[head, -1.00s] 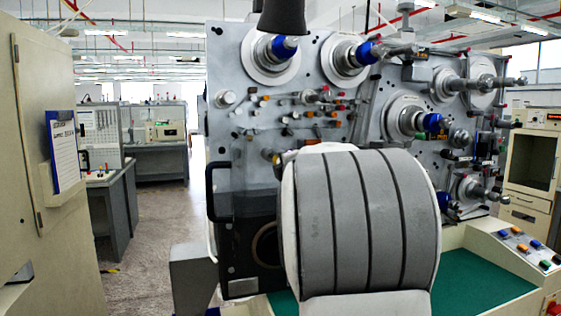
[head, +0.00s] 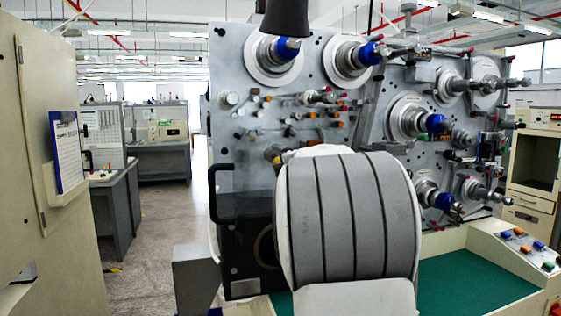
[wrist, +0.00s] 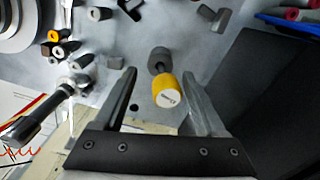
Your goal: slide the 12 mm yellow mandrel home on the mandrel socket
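The yellow mandrel (wrist: 168,92) is in the wrist view, a short cylinder with a pale labelled end face toward the camera. Behind it a short dark neck leads to a dark round piece (wrist: 158,56) at the grey panel, which may be the mandrel socket. My gripper (wrist: 159,74) has its two fingers apart, with the mandrel between them. A gap shows on the left; the mandrel is closer to the right finger, and contact there is unclear. In the head view my arm hides the gripper; a small yellow piece (head: 277,160) beside the arm may be the mandrel.
The upright grey machine panel (head: 232,70) carries several blue-tipped spindles and small pegs. In the wrist view a spindle with a dark end (wrist: 35,122) projects at left, and a dark panel (wrist: 270,100) lies at right. A green bench top (head: 470,285) is below.

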